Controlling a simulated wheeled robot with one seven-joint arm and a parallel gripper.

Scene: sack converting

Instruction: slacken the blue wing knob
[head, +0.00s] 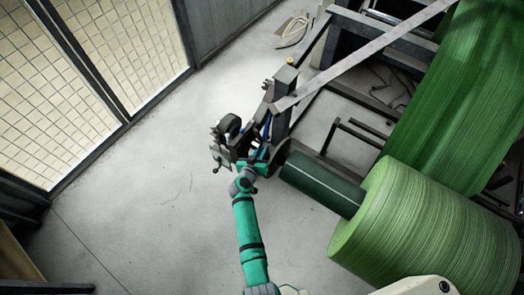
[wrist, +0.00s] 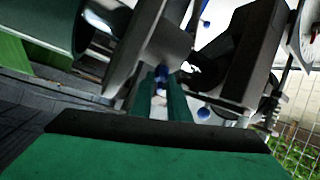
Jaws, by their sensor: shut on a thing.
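The blue wing knob (wrist: 160,73) shows as a small blue piece between the tips of my gripper's green fingers in the wrist view. My gripper (wrist: 161,88) is shut on it, and the fingers cover most of it. The knob sits among the dark metal brackets of the machine. In the head view my gripper (head: 262,156) is at the bracket beside the machine's upright post; its fingertips are too small there to read. How far the knob is turned cannot be told.
A large green roll (head: 425,225) on a dark green core (head: 320,184) is to the right. A grey post (head: 283,100) stands close behind. Open concrete floor (head: 150,200) lies left, before a mesh fence (head: 45,95).

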